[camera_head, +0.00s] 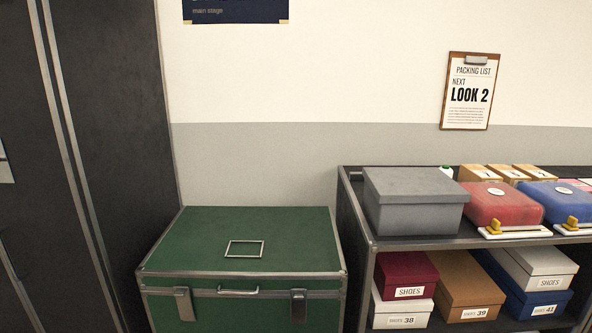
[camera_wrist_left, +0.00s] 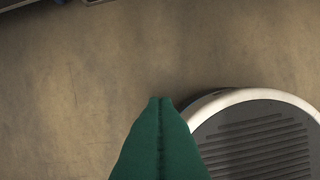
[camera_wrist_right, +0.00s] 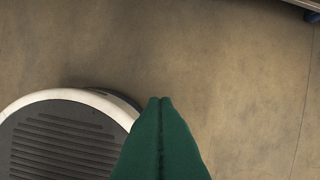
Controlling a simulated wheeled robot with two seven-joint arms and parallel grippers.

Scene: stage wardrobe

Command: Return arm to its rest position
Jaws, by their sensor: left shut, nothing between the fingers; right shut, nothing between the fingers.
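My left gripper (camera_wrist_left: 160,100) shows in the left wrist view as two green fingers pressed together. It is shut and empty, above the bare brown floor and beside my round base. My right gripper (camera_wrist_right: 160,100) shows in the right wrist view, also with its green fingers together and nothing between them. It too hangs over bare floor beside my base. Neither arm nor gripper is in the head view.
A closed green trunk (camera_head: 190,240) stands beside a dark cabinet (camera_head: 120,130). To its right a shelf unit (camera_head: 425,243) holds a grey box (camera_head: 415,205), red and blue cases, and several shoe boxes. A packing list (camera_head: 469,92) reading "LOOK 2" hangs on the wall. The floor under both grippers is clear.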

